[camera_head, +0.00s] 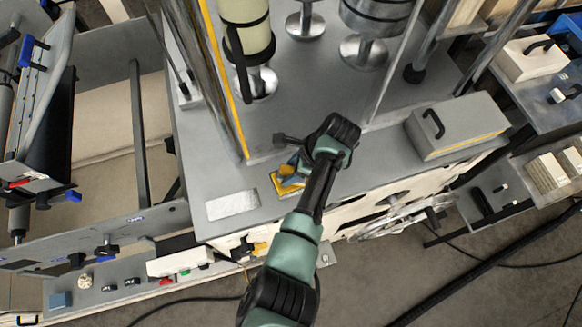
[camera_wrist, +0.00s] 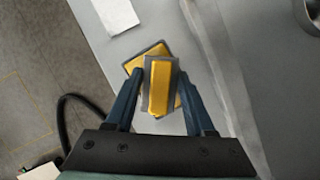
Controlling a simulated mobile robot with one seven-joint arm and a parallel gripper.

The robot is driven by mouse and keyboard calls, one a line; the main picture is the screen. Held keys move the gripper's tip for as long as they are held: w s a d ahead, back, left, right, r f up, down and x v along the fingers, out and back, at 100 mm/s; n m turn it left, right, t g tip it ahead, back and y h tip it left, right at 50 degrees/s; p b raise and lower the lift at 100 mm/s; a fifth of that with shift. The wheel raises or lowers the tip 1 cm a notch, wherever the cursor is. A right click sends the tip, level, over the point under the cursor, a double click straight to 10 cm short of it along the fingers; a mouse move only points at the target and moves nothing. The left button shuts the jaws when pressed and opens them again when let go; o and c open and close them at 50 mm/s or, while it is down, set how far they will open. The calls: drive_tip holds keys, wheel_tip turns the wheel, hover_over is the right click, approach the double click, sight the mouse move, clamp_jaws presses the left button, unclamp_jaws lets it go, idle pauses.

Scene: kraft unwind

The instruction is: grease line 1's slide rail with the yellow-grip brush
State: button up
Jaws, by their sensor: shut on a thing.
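My gripper (camera_head: 291,166) is over the near left part of the grey machine top. In the wrist view my gripper (camera_wrist: 160,76) has its two blue fingers on either side of a yellow block with grey edges, apparently the grip of the yellow-grip brush (camera_wrist: 160,88). The fingers are shut on it. Its bristles are hidden. Under it lies a flat yellow pad or tray with a dark rim (camera_wrist: 152,49), also in the head view (camera_head: 287,188). I cannot tell whether brush and pad touch. I cannot clearly identify line 1's slide rail.
A pale plate (camera_head: 232,205) lies left of the pad on the grey top (camera_head: 330,88). A grey box with a black handle (camera_head: 456,127) stands to the right. Upright cylinders, including a cream one (camera_head: 246,40), and a yellow-striped post (camera_head: 222,75) stand behind.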

sight(282, 167)
drive_tip(key=shift+r+p, duration=3)
drive_tip(key=shift+r, duration=0.25)
drive_tip(key=shift+f, duration=0.1)
